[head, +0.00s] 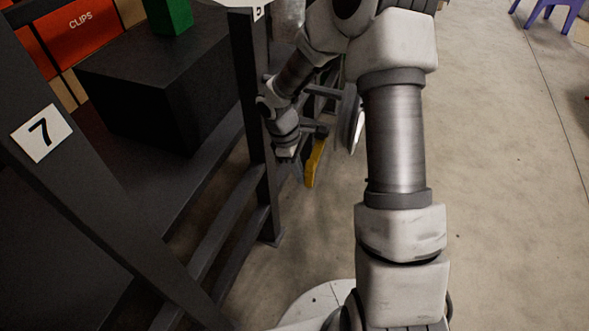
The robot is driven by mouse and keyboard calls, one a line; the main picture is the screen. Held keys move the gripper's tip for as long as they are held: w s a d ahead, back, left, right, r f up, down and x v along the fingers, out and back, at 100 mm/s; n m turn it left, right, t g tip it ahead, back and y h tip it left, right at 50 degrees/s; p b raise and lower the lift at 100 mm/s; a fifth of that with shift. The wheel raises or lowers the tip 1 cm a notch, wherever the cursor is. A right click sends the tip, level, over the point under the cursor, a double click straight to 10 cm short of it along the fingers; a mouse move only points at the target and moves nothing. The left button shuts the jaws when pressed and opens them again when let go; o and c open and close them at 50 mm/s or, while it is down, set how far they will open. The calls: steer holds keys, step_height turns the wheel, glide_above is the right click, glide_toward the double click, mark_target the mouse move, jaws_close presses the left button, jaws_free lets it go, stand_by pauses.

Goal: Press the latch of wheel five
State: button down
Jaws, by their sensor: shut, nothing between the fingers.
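My gripper (286,152) is small in the head view, low beside a dark rack post, with its fingers shut and empty. A yellow part (315,160) with a dark edge hangs just to its right, near the rack's lower rails; it may belong to a wheel or its latch, but I cannot tell. A gap seems to show between it and the gripper. A number plate (258,12), apparently a 5, is cut off at the top of the post. No latch can be made out clearly.
The dark rack frame (252,110) fills the left, with a plate marked 7 (42,140). A black box (165,95) bears a green block (170,16). Orange bins marked CLIPS (80,25) stand behind. Open concrete floor (510,200) lies to the right.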

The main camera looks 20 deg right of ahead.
steer(key=shift+s+d+n, duration=0.2)
steer(key=shift+n, duration=0.1)
steer(key=p+v, duration=0.4)
steer(key=v, duration=1.3)
steer(key=shift+r, duration=0.2)
steer(key=shift+a, duration=0.15)
steer(key=w+a+f+m, duration=0.1)
steer(key=w+a+f, duration=0.1)
steer(key=f, duration=0.5)
steer(key=shift+w+a+m, duration=0.3)
steer(key=shift+w, duration=0.3)
